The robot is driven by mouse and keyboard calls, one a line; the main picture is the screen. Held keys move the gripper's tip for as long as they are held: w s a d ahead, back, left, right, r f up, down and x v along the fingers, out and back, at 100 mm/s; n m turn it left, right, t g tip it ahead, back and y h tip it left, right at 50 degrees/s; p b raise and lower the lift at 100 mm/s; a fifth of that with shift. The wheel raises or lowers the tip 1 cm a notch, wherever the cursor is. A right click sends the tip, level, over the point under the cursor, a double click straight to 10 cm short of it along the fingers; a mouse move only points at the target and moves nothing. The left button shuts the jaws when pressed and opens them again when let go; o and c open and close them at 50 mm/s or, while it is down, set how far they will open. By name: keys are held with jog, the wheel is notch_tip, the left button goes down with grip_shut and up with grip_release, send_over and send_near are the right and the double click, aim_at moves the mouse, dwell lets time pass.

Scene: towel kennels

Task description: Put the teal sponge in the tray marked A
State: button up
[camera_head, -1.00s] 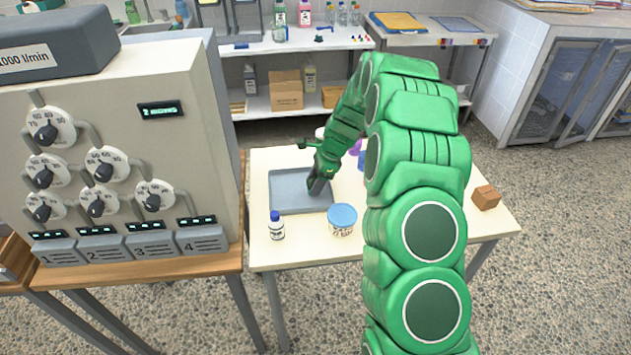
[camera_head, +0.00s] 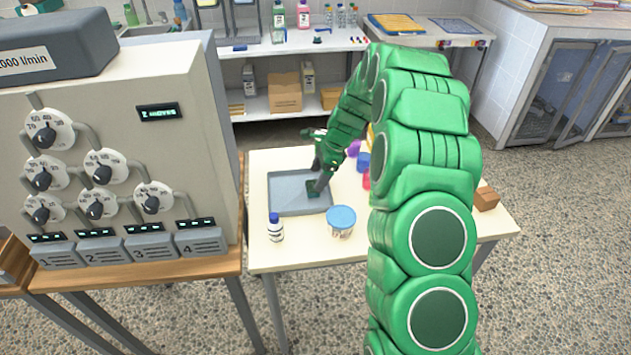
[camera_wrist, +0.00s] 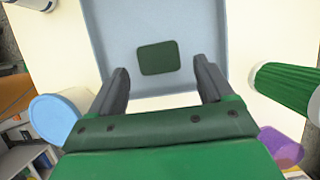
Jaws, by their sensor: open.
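The dark teal-green sponge (camera_head: 313,189) lies flat in the grey-blue tray (camera_head: 285,208), towards the tray's right side. In the wrist view the sponge (camera_wrist: 158,58) rests on the tray floor (camera_wrist: 112,30), near one wall. No letter shows on the tray in either view. My gripper (camera_head: 319,178) is just above the sponge. In the wrist view the fingers of my gripper (camera_wrist: 161,82) are spread wide, with clear gaps to the sponge on both sides. Nothing is held between them.
A blue-lidded tub (camera_head: 341,219) and a small blue-capped bottle (camera_head: 275,228) stand in front of the tray. Purple, blue and pink items stand right of it, partly behind my arm. A brown box (camera_head: 486,199) sits at the table's right edge. A dial machine (camera_head: 110,150) stands left.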

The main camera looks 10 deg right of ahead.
jog(key=v, duration=0.8)
jog(key=s+a+r+n, duration=0.3)
jog(key=s+r+n, duration=0.2)
jog(key=s+r, duration=0.55)
jog(key=s+d+r+n+g+h, duration=0.1)
jog(key=s+n, duration=0.5)
jog(key=s, duration=1.3)
jog(key=s+d+r+n+h, duration=0.1)
jog(key=s+n, duration=0.6)
jog(key=s, duration=1.3)
jog(key=shift+s+d+r+g+h, duration=0.25)
jog(key=shift+d+r+g+h, duration=0.15)
jog(key=shift+r+h, duration=0.65)
